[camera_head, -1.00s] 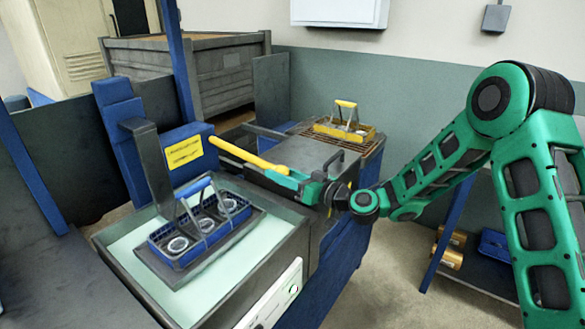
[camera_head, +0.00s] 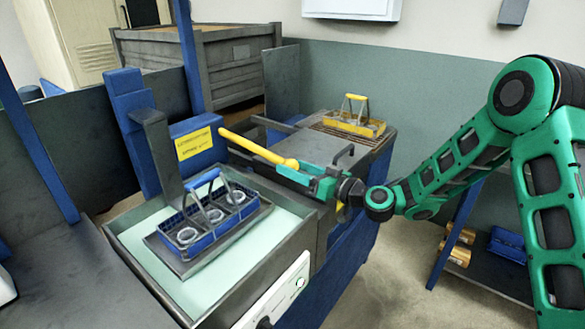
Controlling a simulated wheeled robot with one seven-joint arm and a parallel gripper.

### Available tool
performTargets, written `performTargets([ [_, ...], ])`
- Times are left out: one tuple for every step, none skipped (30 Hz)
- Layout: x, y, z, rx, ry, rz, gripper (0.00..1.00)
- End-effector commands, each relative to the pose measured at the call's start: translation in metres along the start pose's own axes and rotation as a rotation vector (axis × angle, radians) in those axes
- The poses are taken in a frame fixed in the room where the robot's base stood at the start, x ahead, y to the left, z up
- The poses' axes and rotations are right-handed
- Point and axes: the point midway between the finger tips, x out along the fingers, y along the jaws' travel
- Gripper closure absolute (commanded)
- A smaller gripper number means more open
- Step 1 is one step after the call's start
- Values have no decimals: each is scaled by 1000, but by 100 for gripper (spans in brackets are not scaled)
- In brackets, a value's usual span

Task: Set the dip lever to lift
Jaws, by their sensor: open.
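The dip lever appears as a long yellow bar (camera_head: 250,146) with a rounded yellow end, slanting above the dark housing behind the tank. My gripper (camera_head: 285,171) is open, its green jaws at the rounded right end of the bar. I cannot tell whether the jaws touch the bar or go around it. A blue basket (camera_head: 232,224) with several ring-like parts sits on a dark plate (camera_head: 165,254) over the pale green liquid (camera_head: 212,270) of the tank. A dark upright arm (camera_head: 160,155) stands behind the basket.
A yellow basket (camera_head: 372,127) stands on a brown grating at the back right. A dark handle (camera_head: 344,153) rises from the housing near my gripper. The floor at lower right is clear, beside a shelf.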

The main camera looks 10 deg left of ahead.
Motion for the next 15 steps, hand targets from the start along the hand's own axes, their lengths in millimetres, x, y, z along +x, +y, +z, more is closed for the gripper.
performTargets([
  [-8,1,0,2,-1,3,45],
  [-14,2,0,2,-1,4,45],
  [-21,2,0,3,0,5,45],
  [-27,3,0,3,-1,5,45],
  [-33,3,0,4,0,6,45],
  [-41,4,0,4,0,6,45],
  [-46,3,0,3,0,5,45],
  [-52,4,0,4,0,6,45],
  [-59,4,0,3,0,7,45],
  [-64,5,0,4,0,6,45],
  [-68,5,0,3,1,6,45],
  [-74,5,0,3,0,6,45],
  [-78,5,0,2,0,6,45],
  [-81,6,0,1,1,7,45],
  [-85,5,0,2,1,6,45],
])
